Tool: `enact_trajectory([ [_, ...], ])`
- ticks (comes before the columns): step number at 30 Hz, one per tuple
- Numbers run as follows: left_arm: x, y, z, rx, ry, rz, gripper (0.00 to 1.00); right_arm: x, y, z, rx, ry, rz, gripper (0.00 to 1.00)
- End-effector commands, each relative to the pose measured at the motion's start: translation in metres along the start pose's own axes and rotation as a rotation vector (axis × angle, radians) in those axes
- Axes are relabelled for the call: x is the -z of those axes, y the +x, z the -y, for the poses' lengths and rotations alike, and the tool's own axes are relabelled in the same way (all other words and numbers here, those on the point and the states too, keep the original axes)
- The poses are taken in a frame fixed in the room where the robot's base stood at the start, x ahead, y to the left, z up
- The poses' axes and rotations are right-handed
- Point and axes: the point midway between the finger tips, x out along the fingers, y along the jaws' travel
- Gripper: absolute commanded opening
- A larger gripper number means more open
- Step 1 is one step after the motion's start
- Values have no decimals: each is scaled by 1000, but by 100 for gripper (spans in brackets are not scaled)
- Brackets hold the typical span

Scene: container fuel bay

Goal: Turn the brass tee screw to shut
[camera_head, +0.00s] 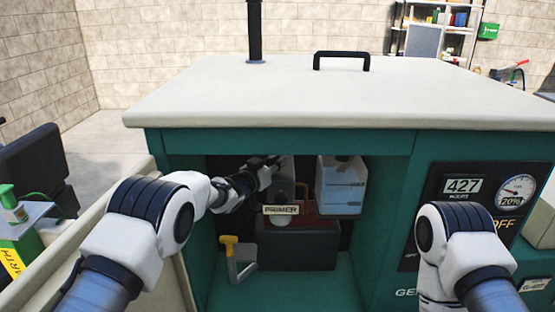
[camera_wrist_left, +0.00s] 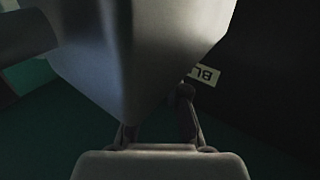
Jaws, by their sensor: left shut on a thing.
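My left gripper (camera_head: 268,166) reaches into the open bay of the green cabinet, beside a grey filter-like body (camera_head: 284,170) above the PRIMER label (camera_head: 281,210). In the left wrist view its fingers (camera_wrist_left: 160,130) are close to a large grey body (camera_wrist_left: 135,50) that fills the upper middle. A label beginning "BL" (camera_wrist_left: 207,74) is just beyond the right finger. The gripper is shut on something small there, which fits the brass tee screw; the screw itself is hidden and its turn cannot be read. My right gripper is out of view.
A translucent tank (camera_head: 340,184) with blue liquid hangs right of the gripper. A dark block (camera_head: 298,245) and a yellow-handled grey lever (camera_head: 238,258) are below. The cabinet top (camera_head: 300,95) overhangs the bay. A gauge panel (camera_head: 470,205) is at right.

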Motion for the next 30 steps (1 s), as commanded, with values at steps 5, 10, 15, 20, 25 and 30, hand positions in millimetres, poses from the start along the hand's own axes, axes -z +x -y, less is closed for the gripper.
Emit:
enact_trajectory([
  [5, -2, 0, 2, -123, 0, -2, 0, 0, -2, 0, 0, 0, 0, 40],
  [10, -4, 0, 4, -223, 2, -2, 0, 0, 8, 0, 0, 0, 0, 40],
  [15, -3, 1, 5, -287, 2, -1, 0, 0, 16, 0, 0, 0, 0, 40],
  [20, -2, 1, 4, -314, 0, 1, 0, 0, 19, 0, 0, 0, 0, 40],
  [25, -2, 1, 4, -319, 0, 2, 0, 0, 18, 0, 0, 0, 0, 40],
  [30, -2, 1, 4, -319, 0, 2, 0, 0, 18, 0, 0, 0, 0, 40],
])
